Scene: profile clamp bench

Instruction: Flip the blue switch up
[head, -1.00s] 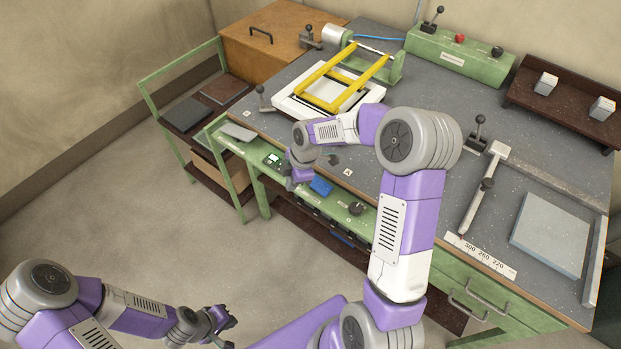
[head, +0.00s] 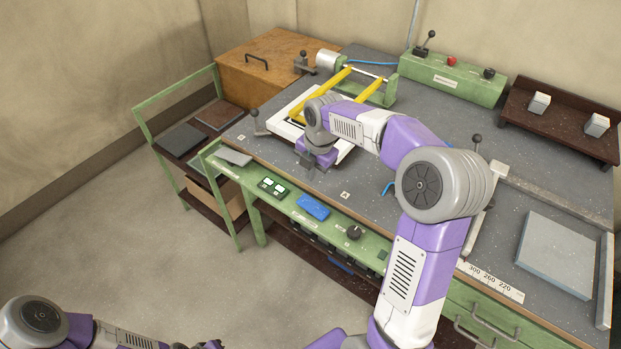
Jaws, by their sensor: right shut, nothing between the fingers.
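A blue rectangular piece (head: 313,207), which looks like the blue switch, sits on the green front ledge of the bench. It is fully in view, but I cannot tell whether it is up or down. My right gripper (head: 311,168) is shut and empty, pointing down above the bench's front part near the white frame. In the picture it is just above the blue piece and apart from it. My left gripper (head: 212,345) is at the bottom edge, mostly cut off, and its fingers cannot be made out.
A small green panel with pale windows (head: 273,187) is left of the blue piece; a dark knob (head: 354,232) is to its right. A yellow-barred white frame (head: 290,107) lies behind my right gripper. A grey slab (head: 555,254) lies at the right. Floor at left is clear.

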